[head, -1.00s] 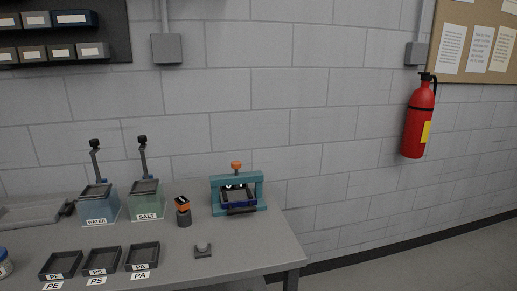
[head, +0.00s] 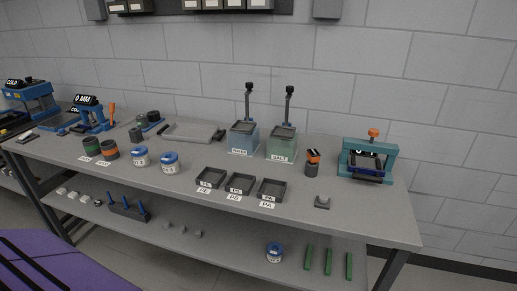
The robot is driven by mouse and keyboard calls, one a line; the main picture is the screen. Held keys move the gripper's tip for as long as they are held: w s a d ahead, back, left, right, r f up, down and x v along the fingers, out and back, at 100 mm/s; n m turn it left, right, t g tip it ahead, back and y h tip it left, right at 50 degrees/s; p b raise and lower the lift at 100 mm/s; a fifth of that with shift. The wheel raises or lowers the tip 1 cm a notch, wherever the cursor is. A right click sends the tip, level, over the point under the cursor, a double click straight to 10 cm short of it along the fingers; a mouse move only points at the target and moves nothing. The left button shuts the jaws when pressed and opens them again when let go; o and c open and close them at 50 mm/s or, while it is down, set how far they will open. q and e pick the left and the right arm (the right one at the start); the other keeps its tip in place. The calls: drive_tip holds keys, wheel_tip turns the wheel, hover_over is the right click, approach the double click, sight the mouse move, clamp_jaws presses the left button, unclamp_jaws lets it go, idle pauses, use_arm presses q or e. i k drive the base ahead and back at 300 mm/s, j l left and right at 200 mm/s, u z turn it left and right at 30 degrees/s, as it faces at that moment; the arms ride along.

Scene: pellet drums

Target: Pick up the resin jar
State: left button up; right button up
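Two white jars with blue lids stand upright on the grey bench, a left one (head: 140,157) and a right one (head: 170,163). A third blue-lidded jar (head: 274,254) stands on the lower shelf. Their labels are too small to read, so I cannot tell which is the resin jar. Neither of my grippers is in view.
On the bench (head: 350,215) are black trays (head: 240,184), a WATER tank (head: 243,140), a SALT tank (head: 281,145) and a teal frame device (head: 368,162). Green bars (head: 328,262) lie on the lower shelf. A purple surface (head: 45,262) fills the bottom left corner.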

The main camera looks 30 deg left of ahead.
sight(170, 162)
drive_tip(key=u, duration=1.7)
